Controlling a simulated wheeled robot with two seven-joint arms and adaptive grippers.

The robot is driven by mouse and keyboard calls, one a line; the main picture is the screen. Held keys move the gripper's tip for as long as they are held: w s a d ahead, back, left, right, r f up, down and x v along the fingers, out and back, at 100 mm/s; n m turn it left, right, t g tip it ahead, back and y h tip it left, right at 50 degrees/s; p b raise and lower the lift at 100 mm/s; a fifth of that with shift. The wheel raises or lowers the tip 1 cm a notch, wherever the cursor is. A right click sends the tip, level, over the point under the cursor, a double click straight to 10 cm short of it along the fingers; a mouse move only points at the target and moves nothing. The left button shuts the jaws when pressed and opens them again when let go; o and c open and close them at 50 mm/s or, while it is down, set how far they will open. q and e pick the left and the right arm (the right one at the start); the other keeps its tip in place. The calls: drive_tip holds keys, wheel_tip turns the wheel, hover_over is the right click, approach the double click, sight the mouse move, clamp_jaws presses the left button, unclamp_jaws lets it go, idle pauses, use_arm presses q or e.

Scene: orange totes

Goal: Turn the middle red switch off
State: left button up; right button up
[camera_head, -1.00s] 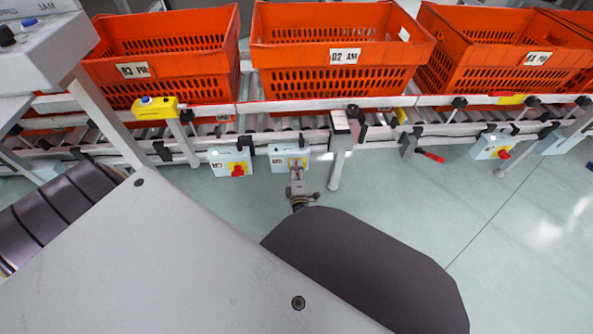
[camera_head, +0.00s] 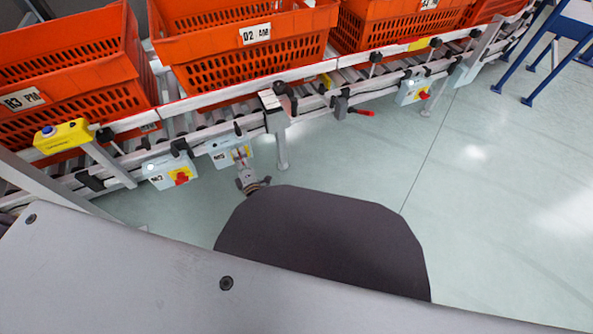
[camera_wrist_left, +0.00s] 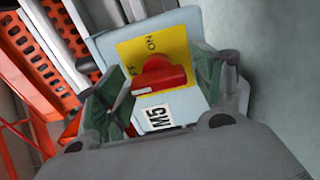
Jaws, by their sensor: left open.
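The middle switch box (camera_head: 229,153) hangs below the conveyor rail, and my left gripper (camera_head: 241,160) is at its front, covering most of its switch. In the left wrist view, the red switch knob (camera_wrist_left: 160,75) sits on a yellow plate (camera_wrist_left: 172,45) marked ON, with a partly hidden second word, above an M5 label. My open left gripper (camera_wrist_left: 160,88) has green-padded fingers on both sides of the knob. A gap shows beside the knob on the right; contact on the left is unclear. My right gripper is not in view.
Another box with a red switch (camera_head: 181,178) hangs close on the left; a third box (camera_head: 411,91) hangs farther right. A conveyor leg (camera_head: 281,150) stands just right of the middle box. Orange totes (camera_head: 245,45) line the conveyor.

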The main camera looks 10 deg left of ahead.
use_arm(q)
drive_tip(key=shift+m, duration=0.5)
drive_tip(key=shift+r+m+p, duration=0.1)
drive_tip(key=shift+m+p, duration=0.4)
drive_tip(key=shift+m, duration=0.3)
drive_tip(key=shift+m+p, duration=0.65)
drive_tip(key=shift+m, duration=1.25)
drive_tip(key=shift+w+r+m+p, duration=0.15)
drive_tip(key=shift+m+p, duration=0.3)
drive_tip(key=shift+m, duration=1.65)
drive_tip(key=shift+d+m, duration=0.1)
drive_tip(key=shift+m, duration=1.6)
drive_tip(key=shift+m, duration=0.3)
